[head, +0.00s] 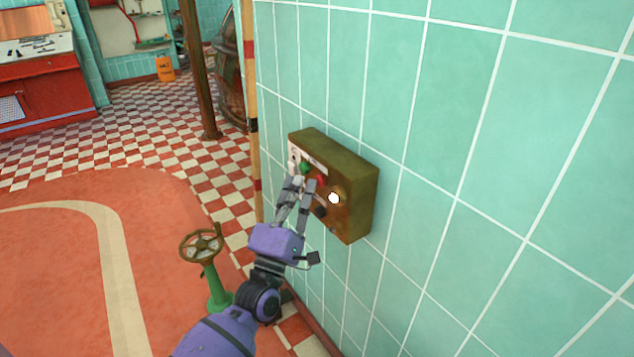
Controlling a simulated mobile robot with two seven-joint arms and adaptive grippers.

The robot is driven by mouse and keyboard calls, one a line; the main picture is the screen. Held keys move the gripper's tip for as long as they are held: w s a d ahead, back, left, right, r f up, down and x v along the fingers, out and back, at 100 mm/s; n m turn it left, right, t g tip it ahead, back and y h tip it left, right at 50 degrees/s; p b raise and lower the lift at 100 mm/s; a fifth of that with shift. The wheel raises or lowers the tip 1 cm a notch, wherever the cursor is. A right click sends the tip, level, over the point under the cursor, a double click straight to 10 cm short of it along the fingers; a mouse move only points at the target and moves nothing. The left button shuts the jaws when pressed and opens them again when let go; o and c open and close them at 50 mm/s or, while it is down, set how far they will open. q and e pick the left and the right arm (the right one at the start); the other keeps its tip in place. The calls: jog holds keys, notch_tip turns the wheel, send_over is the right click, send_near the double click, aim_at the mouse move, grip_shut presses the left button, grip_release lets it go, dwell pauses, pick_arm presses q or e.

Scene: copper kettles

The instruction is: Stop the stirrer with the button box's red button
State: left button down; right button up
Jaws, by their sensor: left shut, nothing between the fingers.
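The button box (357,200), a worn brown-olive metal box, is fixed to the tiled wall right of centre in the head view. On its front are a green button (304,168), a red button (319,180), a bright white lamp (334,198) and a dark knob (320,212). My left gripper (301,182) is shut and empty, its fingertips just in front of the box face beside the red and green buttons. The fingers hide part of the face. I cannot tell whether they touch a button. The stirrer is not identifiable. My right gripper is out of view.
A green valve stand with a brown handwheel (201,243) stands on the floor left of my left arm. The green tiled wall (470,150) fills the right side. A striped pole (250,120) rises near the wall's edge. A red cabinet (45,95) is far left.

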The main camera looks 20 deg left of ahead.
pick_arm(q)
jog(key=shift+w+d, duration=0.1)
jog(key=shift+w, duration=0.05)
dwell(0.5)
jog(key=shift+s+a, duration=0.45)
jog(key=shift+s, duration=0.35)
jog(key=shift+s+a+p, duration=0.15)
jog(key=shift+s+a, duration=0.3)
jog(key=shift+s, duration=0.25)
jog(key=shift+s+a+p, duration=0.2)
jog(key=shift+s+a, duration=0.2)
jog(key=shift+s, duration=0.35)
jog(key=shift+s+a+p, duration=0.15)
jog(key=shift+s+a, duration=0.3)
jog(key=shift+s, duration=0.25)
